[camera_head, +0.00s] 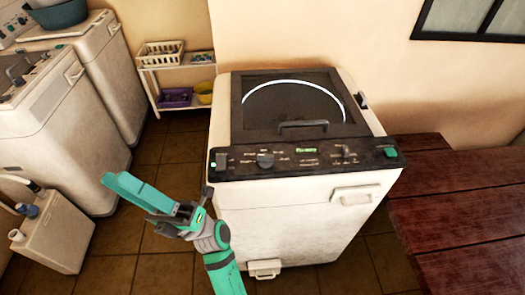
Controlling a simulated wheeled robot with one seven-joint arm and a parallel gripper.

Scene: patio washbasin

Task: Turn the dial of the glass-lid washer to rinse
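The glass-lid washer (300,215) is a white top-loader in the middle of the head view. Its dark lid has a glass window (290,103) with a bright ring and a handle (303,126), and it is down. A round dark dial (265,159) sits on the left half of the black front panel. Its markings are too small to read. My gripper (125,184), with teal fingers, is left of the washer and in front of it, apart from the dial. The fingers point left and look close together, but their gap cannot be made out. Nothing shows in them.
Other panel controls include a smaller knob (345,151) and a green button (391,152). Two white washers (55,125) stand at left, with a white canister (52,238) before them. A shelf (177,62) holds baskets behind. A dark red wooden table (455,195) is close on the right.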

